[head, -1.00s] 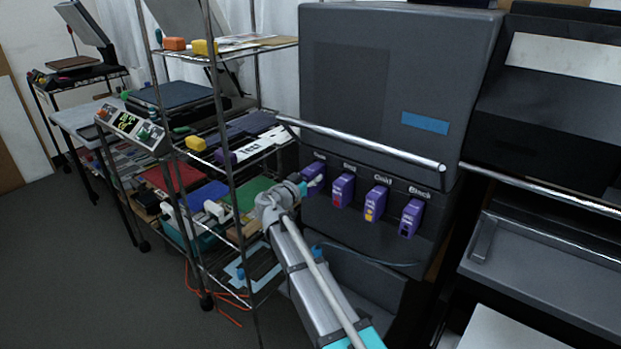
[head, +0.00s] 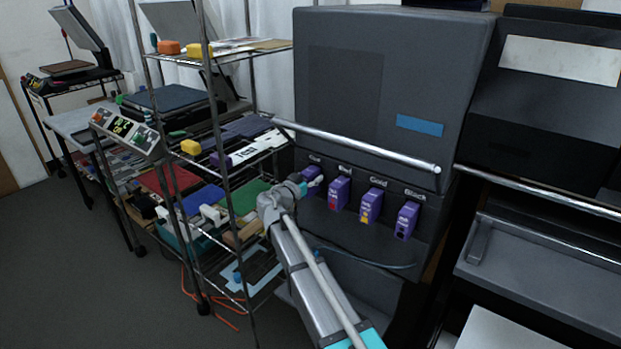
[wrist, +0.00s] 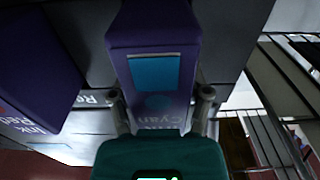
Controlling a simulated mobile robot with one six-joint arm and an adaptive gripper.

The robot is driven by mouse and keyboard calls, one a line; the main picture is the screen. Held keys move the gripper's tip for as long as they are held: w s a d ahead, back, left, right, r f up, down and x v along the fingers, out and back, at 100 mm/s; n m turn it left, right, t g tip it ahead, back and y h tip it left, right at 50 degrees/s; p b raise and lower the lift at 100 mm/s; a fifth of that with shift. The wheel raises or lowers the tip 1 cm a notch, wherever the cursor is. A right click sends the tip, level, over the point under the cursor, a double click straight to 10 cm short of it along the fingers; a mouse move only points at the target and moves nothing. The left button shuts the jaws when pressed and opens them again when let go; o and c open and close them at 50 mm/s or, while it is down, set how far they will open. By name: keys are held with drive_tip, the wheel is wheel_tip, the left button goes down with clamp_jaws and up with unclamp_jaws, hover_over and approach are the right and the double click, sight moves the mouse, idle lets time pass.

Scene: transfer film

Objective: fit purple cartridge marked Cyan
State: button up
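The purple cartridge with a cyan-blue patch and the word Cyan (wrist: 153,72) fills the middle of the wrist view. In the head view it (head: 313,179) is at the leftmost slot of the dark machine (head: 357,210), partly hidden by my gripper (head: 305,188). In the wrist view my gripper (wrist: 161,108) has a finger on each side of the cartridge's near end, close against it. Whether the cartridge is fully seated cannot be told.
A purple Red cartridge (head: 339,193) stands right beside it, with a Gold (head: 371,205) and a Black cartridge (head: 406,220) further right. A metal bar (head: 360,147) runs above the slots. A cluttered wire rack (head: 215,150) stands close at the left.

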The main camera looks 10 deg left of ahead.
drive_tip(key=shift+o, duration=1.2)
drive_tip(key=shift+s, duration=0.15)
drive_tip(key=v, duration=1.1)
drive_tip(key=shift+s+a, duration=0.25)
drive_tip(key=shift+s, duration=0.1)
